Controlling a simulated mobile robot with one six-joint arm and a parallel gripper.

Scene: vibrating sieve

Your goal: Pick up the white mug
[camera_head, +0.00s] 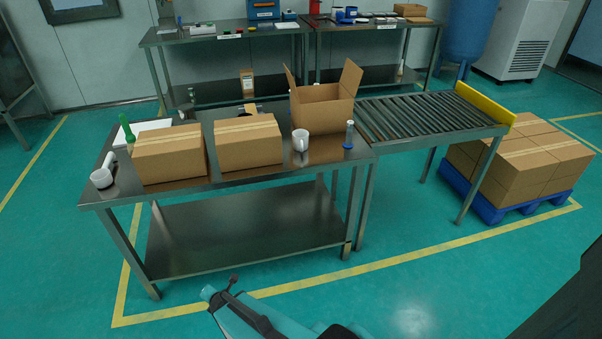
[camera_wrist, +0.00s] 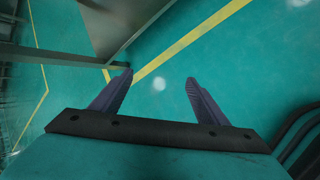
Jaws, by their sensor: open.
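The white mug (camera_head: 300,140) stands upright near the front edge of the steel table (camera_head: 329,158), right of the middle box and in front of the open carton. A second white cup-like item (camera_head: 102,178) lies at the table's left end; its exact shape is hard to tell. In the wrist view my gripper (camera_wrist: 159,80) is open and empty, with its two fingers apart over the green floor. My arm shows at the bottom of the head view, in front of the table and well away from the mug. The mug is not in the wrist view.
Two closed boxes (camera_head: 169,155) (camera_head: 248,142) and an open carton (camera_head: 322,108) stand on the table. A small bottle (camera_head: 349,134) is right of the mug. A roller conveyor (camera_head: 430,115) adjoins the table's right. Boxes sit on a blue pallet (camera_head: 506,208). Floor in front is clear.

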